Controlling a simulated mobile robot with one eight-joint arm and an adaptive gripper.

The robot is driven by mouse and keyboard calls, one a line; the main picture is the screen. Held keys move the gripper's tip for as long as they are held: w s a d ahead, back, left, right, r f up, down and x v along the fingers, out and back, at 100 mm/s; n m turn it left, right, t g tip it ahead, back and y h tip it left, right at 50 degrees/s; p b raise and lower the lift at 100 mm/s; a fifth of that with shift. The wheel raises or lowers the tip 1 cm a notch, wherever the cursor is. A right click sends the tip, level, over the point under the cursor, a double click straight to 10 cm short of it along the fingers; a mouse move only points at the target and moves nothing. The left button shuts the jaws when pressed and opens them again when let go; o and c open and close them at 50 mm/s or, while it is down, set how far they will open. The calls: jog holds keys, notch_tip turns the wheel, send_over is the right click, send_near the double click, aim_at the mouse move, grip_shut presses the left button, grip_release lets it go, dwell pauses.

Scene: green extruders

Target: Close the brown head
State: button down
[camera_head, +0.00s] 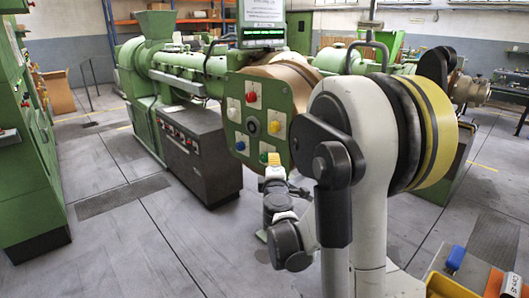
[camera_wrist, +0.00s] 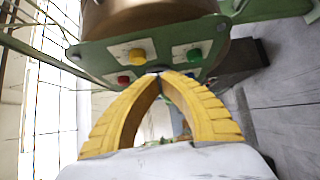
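The brown head (camera_head: 290,76) is a wide drum behind a green front plate (camera_head: 237,112) on the green extruder. The plate carries red, yellow, green and blue knobs and a dark centre knob (camera_head: 252,126). In the wrist view the brown head (camera_wrist: 150,14) fills the top, above the plate (camera_wrist: 112,50). My gripper (camera_head: 272,158) is close to the plate's lower right, near the green knob. In the wrist view its yellow fingers (camera_wrist: 160,73) arch together and their tips meet in front of the plate. I see nothing held. Whether the tips touch the plate is unclear.
The extruder's green barrel (camera_head: 180,70) runs back left, above a dark control cabinet (camera_head: 200,145). A green machine (camera_head: 25,150) stands at the left edge. Grey floor (camera_head: 115,235) is open at front left. A yellow tray (camera_head: 447,288) is at lower right.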

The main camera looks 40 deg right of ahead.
aim_at(279, 140)
jog(key=b+x, duration=0.1)
jog(key=x, duration=0.2)
jog(key=d+b+x, duration=0.1)
jog(key=x, duration=0.3)
jog(key=s+b+x, duration=0.1)
jog(key=x, duration=0.3)
jog(key=shift+d, duration=0.35)
jog(key=shift+w+d+b, duration=0.1)
jog(key=shift+d+b, duration=0.25)
jog(key=shift+d, duration=0.25)
